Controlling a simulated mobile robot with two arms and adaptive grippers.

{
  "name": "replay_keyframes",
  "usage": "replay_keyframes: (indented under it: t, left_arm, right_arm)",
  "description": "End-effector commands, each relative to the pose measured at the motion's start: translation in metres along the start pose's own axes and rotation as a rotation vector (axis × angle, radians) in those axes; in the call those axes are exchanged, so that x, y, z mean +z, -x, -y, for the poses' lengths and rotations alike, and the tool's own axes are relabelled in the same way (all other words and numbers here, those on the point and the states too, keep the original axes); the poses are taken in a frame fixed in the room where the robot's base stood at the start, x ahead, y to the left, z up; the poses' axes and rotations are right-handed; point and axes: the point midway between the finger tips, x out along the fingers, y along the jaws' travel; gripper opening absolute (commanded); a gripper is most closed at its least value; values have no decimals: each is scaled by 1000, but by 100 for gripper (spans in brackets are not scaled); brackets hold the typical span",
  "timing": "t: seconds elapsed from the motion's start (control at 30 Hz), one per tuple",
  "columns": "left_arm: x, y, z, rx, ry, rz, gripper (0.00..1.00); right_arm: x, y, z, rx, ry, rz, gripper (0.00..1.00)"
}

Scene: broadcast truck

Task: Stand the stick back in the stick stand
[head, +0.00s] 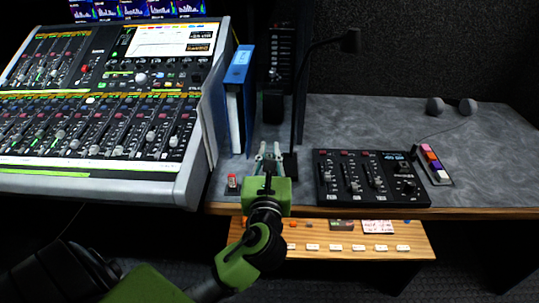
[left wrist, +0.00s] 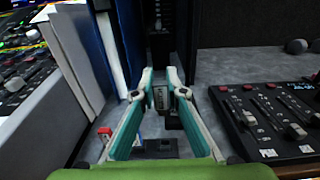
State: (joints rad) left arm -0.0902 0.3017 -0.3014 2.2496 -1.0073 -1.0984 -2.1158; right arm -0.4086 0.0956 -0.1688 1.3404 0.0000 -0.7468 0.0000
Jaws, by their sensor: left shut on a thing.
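My left gripper (head: 268,152) is over the desk's front edge, beside the blue binder. In the left wrist view its two teal fingers (left wrist: 160,92) are closed on a small grey piece with dark marks (left wrist: 160,99), which appears to be the stick. The fingers cover most of it. Below and nearer, a low dark block with a grey recess (left wrist: 161,148) sits on the desk; it may be the stick stand, but I cannot tell for sure. The held piece appears apart from it. My right gripper is not in view.
A blue binder (head: 238,75) stands left of the gripper, beside the big mixing console (head: 100,110). A small red-topped item (head: 232,182) is near the desk edge. A lamp (head: 300,90) and small mixer (head: 365,180) are to the right, then a strip of coloured blocks (head: 435,165).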

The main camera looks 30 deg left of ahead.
Motion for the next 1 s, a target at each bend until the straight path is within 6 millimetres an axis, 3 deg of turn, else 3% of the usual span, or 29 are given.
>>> replay_keyframes:
  t: [0.27,0.6,1.0]
  left_arm:
    - [0,0,0,-2,-1,-1,1]
    - [1,1,0,-3,-2,-1,1]
    - [-25,1,0,-3,-2,-1,1]
  right_arm:
    - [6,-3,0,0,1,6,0]
    - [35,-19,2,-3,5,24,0]
    - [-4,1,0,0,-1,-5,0]
